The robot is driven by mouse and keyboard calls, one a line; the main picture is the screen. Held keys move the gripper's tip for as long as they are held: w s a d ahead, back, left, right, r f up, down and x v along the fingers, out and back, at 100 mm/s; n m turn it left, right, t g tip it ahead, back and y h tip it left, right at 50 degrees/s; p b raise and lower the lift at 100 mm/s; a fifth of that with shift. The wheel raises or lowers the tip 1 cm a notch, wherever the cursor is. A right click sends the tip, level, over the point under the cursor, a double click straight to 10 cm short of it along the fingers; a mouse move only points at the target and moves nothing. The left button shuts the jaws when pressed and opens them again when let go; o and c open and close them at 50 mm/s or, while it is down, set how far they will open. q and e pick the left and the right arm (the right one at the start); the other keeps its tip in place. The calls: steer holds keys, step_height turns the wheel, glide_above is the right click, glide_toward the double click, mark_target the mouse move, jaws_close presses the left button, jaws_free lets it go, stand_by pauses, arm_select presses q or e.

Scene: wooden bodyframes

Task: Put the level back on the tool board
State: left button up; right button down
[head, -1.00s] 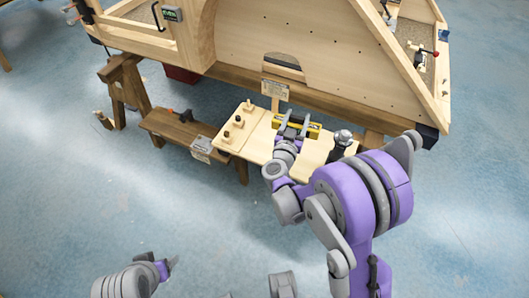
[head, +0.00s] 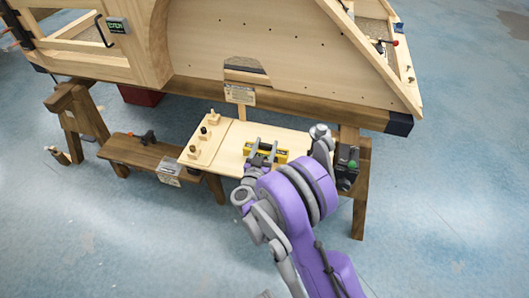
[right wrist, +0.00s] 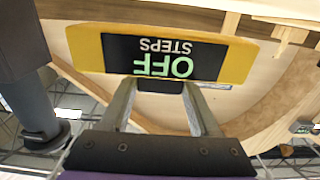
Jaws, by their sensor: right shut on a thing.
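The level (head: 277,157) is a yellow bar with a dark middle, seen at the light wooden board (head: 228,158) in the head view. In the right wrist view the level (right wrist: 88,48) fills the top, with a black panel of upside-down lettering. My right gripper (head: 262,156) is shut on it, its fingers (right wrist: 161,92) at a dark part below the panel. Whether the level touches the board cannot be told. My left gripper is out of view.
Several small wooden pieces with dark tops (head: 203,133) stand on the board's left part. A low dark bench (head: 128,150) with a tool on it is at left. The large wooden frame (head: 250,50) rises behind.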

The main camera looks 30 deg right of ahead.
mark_target(264, 156)
steer(key=shift+f, duration=1.4)
steer(key=shift+f+b, duration=0.2)
steer(key=shift+b, duration=0.3)
steer(key=shift+c, duration=0.6)
jaws_free()
steer(key=shift+r, duration=0.2)
